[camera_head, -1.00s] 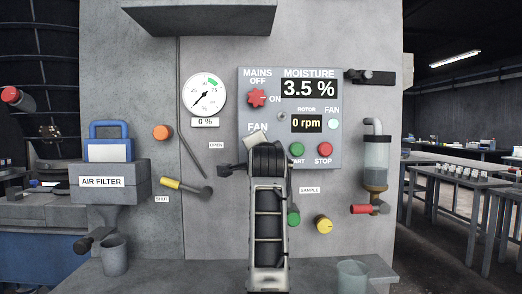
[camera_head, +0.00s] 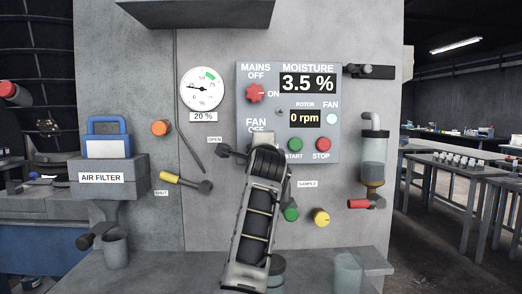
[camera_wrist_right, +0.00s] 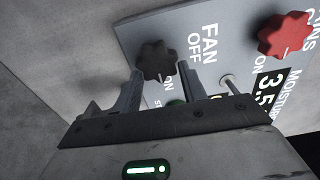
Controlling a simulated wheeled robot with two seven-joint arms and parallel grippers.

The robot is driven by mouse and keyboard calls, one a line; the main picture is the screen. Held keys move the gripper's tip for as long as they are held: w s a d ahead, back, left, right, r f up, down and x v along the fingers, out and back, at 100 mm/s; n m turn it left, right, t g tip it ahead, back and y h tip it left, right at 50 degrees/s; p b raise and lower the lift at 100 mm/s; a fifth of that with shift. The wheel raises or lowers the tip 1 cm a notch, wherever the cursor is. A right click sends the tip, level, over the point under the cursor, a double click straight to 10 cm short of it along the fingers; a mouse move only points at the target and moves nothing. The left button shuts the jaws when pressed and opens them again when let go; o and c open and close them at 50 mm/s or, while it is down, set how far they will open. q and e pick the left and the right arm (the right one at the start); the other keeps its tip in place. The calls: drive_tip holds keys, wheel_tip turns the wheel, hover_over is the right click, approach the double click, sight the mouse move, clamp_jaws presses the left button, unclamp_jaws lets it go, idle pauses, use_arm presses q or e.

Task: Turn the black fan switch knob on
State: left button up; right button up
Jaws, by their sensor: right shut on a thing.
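The black fan switch knob (camera_wrist_right: 157,60) shows in the right wrist view on the grey panel, next to the words FAN, OFF and ON. My right gripper (camera_wrist_right: 162,76) has its two fingers on either side of the knob and is shut on it. In the head view my right arm and gripper (camera_head: 262,140) come up from below and hide the knob below the FAN OFF label. The gauge (camera_head: 203,88) reads 20 %. The round FAN lamp (camera_head: 332,118) is pale. My left gripper is not in view.
The red mains knob (camera_head: 256,93) sits above the fan label. Green START (camera_head: 294,145) and red STOP (camera_head: 322,145) buttons are right of my gripper. A yellow-handled lever (camera_head: 185,181) is at the left, and a yellow knob (camera_head: 321,217) is lower right.

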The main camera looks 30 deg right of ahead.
drive_tip(key=shift+f, duration=0.1)
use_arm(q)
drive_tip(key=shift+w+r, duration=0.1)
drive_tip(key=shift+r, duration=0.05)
use_arm(e)
drive_tip(key=o, duration=1)
drive_tip(key=shift+c, duration=0.2)
use_arm(q)
drive_tip(key=b, duration=0.2)
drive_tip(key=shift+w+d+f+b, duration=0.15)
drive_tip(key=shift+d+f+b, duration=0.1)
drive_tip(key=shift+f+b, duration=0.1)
use_arm(e)
drive_tip(key=v, duration=1.2)
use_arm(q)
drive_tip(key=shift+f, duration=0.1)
use_arm(e)
drive_tip(key=shift+s, duration=0.1)
